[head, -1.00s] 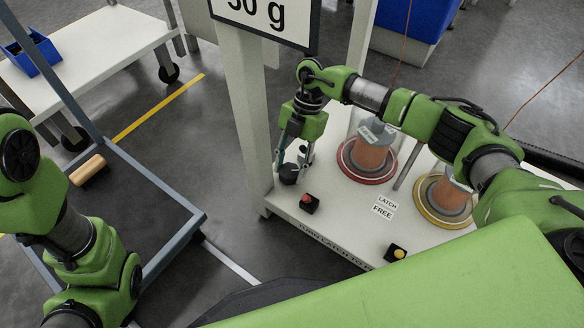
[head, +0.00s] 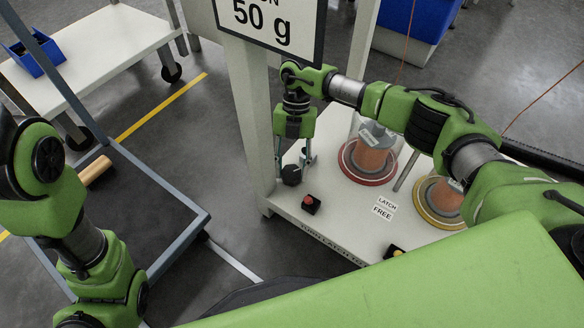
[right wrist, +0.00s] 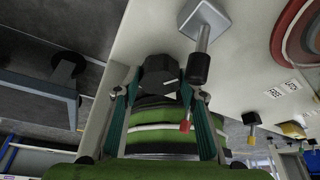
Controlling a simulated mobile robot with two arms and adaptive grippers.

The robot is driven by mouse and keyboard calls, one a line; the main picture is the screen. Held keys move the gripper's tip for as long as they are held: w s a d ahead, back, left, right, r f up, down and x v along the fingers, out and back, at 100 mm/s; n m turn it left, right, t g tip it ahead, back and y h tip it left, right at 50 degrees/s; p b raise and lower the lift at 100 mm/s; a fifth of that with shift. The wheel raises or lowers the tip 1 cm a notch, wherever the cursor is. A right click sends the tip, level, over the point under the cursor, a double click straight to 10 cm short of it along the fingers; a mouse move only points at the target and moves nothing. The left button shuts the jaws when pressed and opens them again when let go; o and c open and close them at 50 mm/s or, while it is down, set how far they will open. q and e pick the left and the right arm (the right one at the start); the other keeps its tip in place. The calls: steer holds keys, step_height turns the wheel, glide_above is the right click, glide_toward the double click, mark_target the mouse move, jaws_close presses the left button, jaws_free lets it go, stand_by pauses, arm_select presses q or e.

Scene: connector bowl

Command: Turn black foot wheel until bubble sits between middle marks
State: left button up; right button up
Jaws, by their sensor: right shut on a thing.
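The black foot wheel (head: 291,175) sits at the left end of the white bench, under my right gripper (head: 294,163). In the right wrist view the dark, faceted wheel (right wrist: 158,70) lies between the tips of my right gripper (right wrist: 162,82), which is shut on it. The gripper points down, and its fingers hide part of the wheel's sides. I cannot make out the bubble or its marks in either view. My left arm shows at the left of the head view, but its gripper is not visible.
On the bench (head: 335,222) are a red button (head: 311,202), a red-ringed stand (head: 367,162) and a yellow-ringed stand (head: 438,201). A metal piece with a black-ended rod (right wrist: 200,55) is close beside the wheel. A 50 g sign (head: 268,25) hangs above.

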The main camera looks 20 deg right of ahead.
steer(key=shift+s+d+f, duration=0.1)
steer(key=shift+s+f, duration=0.1)
steer(key=shift+s, duration=0.1)
steer(key=o, duration=1.1)
steer(key=shift+w+r, duration=0.1)
steer(key=shift+w+r, duration=0.25)
steer(key=shift+r, duration=0.1)
steer(key=v, duration=1.1)
steer(key=shift+s+r, duration=0.1)
